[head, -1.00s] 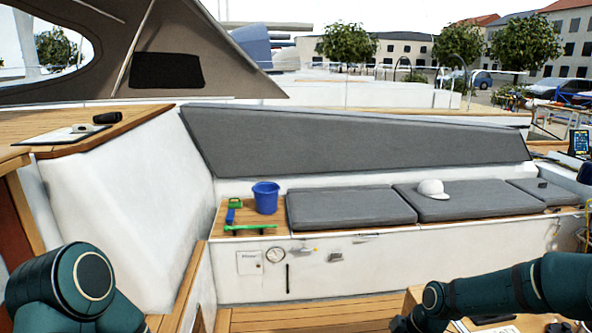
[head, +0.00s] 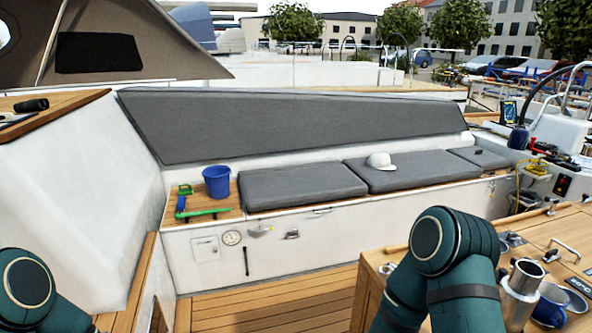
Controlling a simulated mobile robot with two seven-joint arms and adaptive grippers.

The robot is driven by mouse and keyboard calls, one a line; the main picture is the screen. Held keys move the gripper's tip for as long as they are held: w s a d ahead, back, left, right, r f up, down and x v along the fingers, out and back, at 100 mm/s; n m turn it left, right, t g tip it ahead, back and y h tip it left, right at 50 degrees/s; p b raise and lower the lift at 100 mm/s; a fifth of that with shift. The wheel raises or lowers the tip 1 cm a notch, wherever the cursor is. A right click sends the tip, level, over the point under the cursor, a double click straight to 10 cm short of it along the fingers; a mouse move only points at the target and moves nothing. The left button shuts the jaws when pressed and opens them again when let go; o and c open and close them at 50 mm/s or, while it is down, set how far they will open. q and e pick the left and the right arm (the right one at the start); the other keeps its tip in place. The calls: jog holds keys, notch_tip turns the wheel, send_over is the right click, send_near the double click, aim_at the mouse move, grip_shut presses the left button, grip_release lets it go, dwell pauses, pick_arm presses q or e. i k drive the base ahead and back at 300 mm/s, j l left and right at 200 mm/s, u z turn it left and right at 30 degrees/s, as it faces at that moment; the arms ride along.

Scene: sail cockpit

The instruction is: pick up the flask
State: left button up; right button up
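A shiny steel cylinder (head: 519,290) stands upright on the wooden table at the lower right and looks like the flask. Its lower part is cut off or hidden near the frame's bottom edge. The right gripper is out of the frame. Only a rounded link of my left arm shows at the lower left, and its gripper is also out of view.
A blue mug (head: 551,304) stands close right of the cylinder on the wooden table (head: 535,231). A blue bucket (head: 217,182), grey cushions (head: 303,185) and a white cap (head: 381,161) are on the far bench. The wooden floor (head: 290,312) between is clear.

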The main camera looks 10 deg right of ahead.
aim_at(520, 295)
jog(key=k+l+z, duration=0.1)
jog(key=z, duration=0.35)
jog(key=k+l+z, duration=0.1)
jog(key=z, duration=0.35)
jog(key=l+z, duration=0.15)
jog(key=z, duration=0.3)
jog(key=k+l, duration=0.05)
